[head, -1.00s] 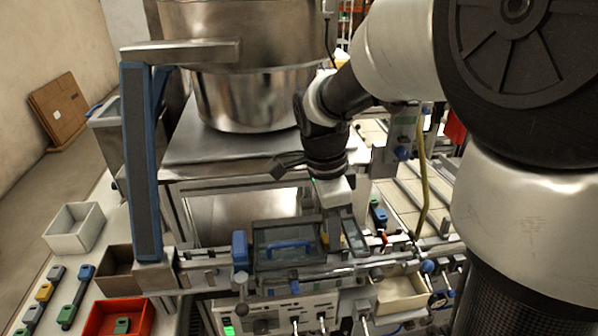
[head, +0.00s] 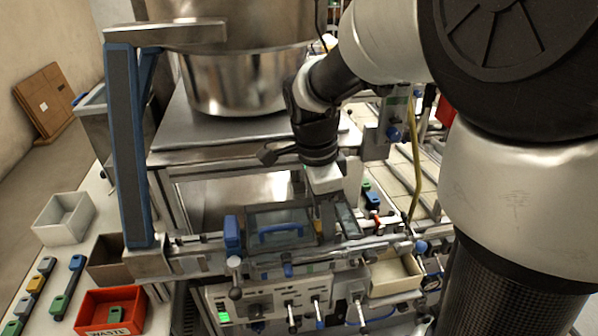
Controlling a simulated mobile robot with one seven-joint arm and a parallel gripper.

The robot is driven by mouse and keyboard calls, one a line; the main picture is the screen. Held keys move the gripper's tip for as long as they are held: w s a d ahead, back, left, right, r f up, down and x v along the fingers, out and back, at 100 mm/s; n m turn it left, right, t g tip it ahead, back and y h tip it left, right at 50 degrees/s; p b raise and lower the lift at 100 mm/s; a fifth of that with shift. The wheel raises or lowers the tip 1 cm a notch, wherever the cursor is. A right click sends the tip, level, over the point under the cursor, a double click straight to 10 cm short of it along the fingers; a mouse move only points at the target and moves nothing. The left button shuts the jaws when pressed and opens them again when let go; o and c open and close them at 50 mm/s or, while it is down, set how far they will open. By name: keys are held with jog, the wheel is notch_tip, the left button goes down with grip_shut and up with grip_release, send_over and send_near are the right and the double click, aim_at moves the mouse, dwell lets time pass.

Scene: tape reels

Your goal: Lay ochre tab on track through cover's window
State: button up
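My gripper (head: 319,222) points down at the cover's right end, just left of that opening. A small yellowish patch shows low beside its fingers; I cannot tell whether it is a held ochre tab. The finger gap is too small to judge. Another ochre tab (head: 37,284) lies on the left bench.
A red waste bin (head: 140,316) holding a green tab, a white box (head: 50,229) and several coloured tabs stand on the left bench. A blue-grey post (head: 127,150) rises left of the track. A large steel pot (head: 235,80) stands behind. A cream tray (head: 395,278) sits front right.

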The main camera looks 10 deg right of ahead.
aim_at(316, 226)
notch_tip(316, 226, up, 12)
jog(key=a+p, duration=0.1)
jog(key=s+d+f+n+t+y, duration=0.1)
jog(key=s+n+t, duration=0.4)
jog(key=s+n, duration=0.6)
jog(key=n, duration=0.7)
jog(key=shift+s+t, duration=0.3)
jog(key=shift+s, duration=0.05)
jog(key=shift+r, duration=0.1)
dwell(1.0)
